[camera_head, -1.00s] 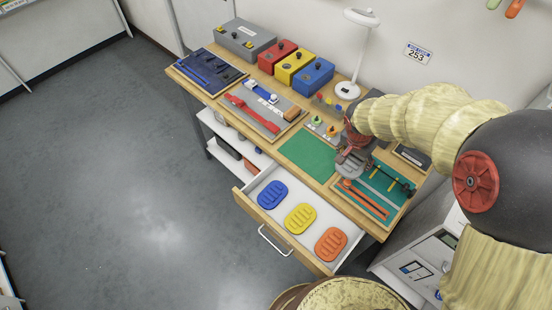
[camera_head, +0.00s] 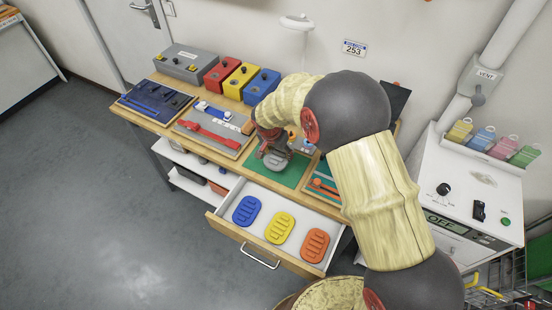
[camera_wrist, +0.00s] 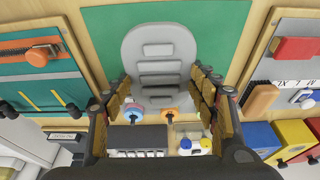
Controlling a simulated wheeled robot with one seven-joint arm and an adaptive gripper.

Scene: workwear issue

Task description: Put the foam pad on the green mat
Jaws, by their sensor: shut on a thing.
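The foam pad (camera_head: 275,162) is a grey, oval, ribbed slab. My gripper (camera_head: 273,152) is shut on it, and in the wrist view my fingers (camera_wrist: 163,95) sit on both sides of the pad (camera_wrist: 160,50). The pad is over the green mat (camera_head: 292,178), which shows around it in the wrist view (camera_wrist: 222,30). I cannot tell whether the pad touches the mat or hangs just above it. My arm and gripper hide the mat's far part in the head view.
An open drawer (camera_head: 232,228) below the bench edge holds blue (camera_head: 247,210), yellow (camera_head: 279,228) and orange (camera_head: 315,245) ribbed pads. A grey board with a red strap (camera_head: 210,137) lies left of the mat, a teal tool board (camera_head: 325,180) right. Coloured boxes (camera_head: 241,80) stand behind.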

